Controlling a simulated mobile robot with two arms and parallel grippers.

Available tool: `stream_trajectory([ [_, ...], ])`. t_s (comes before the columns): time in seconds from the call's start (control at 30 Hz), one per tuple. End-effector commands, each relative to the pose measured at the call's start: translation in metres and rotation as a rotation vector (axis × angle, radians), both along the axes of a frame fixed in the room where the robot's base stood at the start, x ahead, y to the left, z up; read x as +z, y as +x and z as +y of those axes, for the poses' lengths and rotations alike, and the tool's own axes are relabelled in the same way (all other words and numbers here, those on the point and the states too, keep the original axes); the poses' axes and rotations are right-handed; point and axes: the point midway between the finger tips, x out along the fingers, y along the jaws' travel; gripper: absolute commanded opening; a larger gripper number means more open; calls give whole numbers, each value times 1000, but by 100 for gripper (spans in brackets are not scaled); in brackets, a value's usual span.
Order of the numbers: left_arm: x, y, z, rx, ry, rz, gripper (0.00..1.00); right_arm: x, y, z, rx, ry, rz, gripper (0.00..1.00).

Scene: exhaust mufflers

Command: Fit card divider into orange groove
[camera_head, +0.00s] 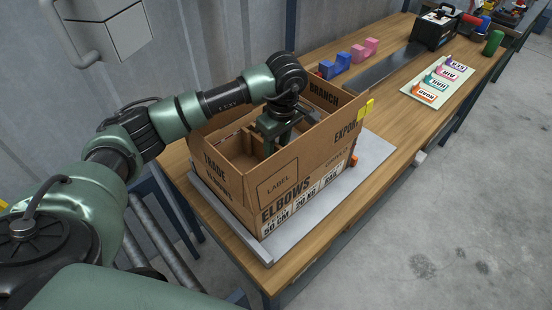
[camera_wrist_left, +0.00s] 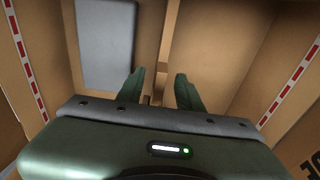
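An open cardboard box (camera_head: 285,190) stands on a grey plate (camera_head: 378,152) on the bench. My left gripper (camera_head: 268,150) reaches down inside it. In the left wrist view, my left gripper (camera_wrist_left: 159,76) has its two fingers apart, with a thin upright cardboard edge (camera_wrist_left: 168,45), apparently a divider, between them. Gaps seem to show on both sides of that edge. Cardboard partitions (camera_head: 229,143) also show inside the box in the head view. I cannot make out an orange groove inside. The near box wall hides the fingertips in the head view. My right gripper is not in view.
A flat grey piece (camera_wrist_left: 107,42) lies left of the cardboard edge in the wrist view. Blue (camera_head: 335,65) and pink (camera_head: 365,49) blocks stand behind the box. A card with coloured labels (camera_head: 432,84) and a dark case (camera_head: 435,28) are farther along the bench.

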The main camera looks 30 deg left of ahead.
Motion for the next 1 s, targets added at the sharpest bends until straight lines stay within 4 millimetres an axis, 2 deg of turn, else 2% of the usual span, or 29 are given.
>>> stream_trajectory([
  [0.03,-6,0,0,2,0,5,36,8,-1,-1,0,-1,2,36],
  [0.2,-25,1,3,0,0,2,36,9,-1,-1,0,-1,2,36],
  [0.47,-28,2,3,0,1,-1,36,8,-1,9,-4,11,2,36],
  [0.5,-27,2,3,0,1,-1,25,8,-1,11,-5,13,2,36],
  [0.6,-27,2,3,0,0,-1,0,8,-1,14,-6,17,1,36],
  [1.0,-22,2,3,1,0,-2,0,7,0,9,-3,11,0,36],
])
